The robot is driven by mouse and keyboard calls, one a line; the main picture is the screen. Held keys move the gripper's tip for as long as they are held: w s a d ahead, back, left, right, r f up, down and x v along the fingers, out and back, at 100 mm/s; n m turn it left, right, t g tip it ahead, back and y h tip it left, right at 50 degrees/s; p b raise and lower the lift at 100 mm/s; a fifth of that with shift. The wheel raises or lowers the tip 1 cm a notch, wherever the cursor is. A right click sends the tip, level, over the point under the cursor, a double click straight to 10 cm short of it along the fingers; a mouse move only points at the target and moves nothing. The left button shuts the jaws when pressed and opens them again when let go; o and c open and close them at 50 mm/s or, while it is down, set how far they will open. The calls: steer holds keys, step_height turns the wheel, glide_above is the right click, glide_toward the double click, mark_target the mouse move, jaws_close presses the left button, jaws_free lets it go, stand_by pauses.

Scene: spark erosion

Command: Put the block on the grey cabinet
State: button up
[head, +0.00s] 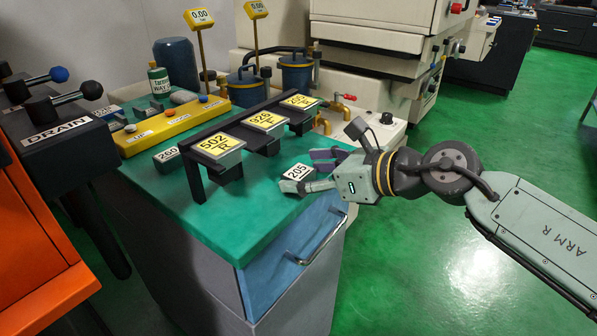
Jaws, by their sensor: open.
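A small block with a white label reading 205 (298,172) is at the right edge of the teal top of the grey cabinet (235,215), whose front has a blue drawer. My gripper (307,171) reaches in from the right at that edge. Its fingers are open, one on the near side of the 205 block and one on the far side. I cannot tell whether they touch it, and its lower part is partly hidden. Another dark block labelled 250 (167,157) lies on the teal top, left of the rack.
A dark rack (192,180) holding yellow-labelled grey pieces stands across the top beside my gripper. Behind it are a yellow bar (170,125), a green-white bottle (160,80) and blue canisters (243,90). An orange machine (35,240) stands left. Green floor is free at right.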

steer(key=shift+w+a+f, duration=0.2)
steer(key=shift+a, duration=0.15)
steer(key=shift+r, duration=0.1)
jaws_close()
stand_by(0.7)
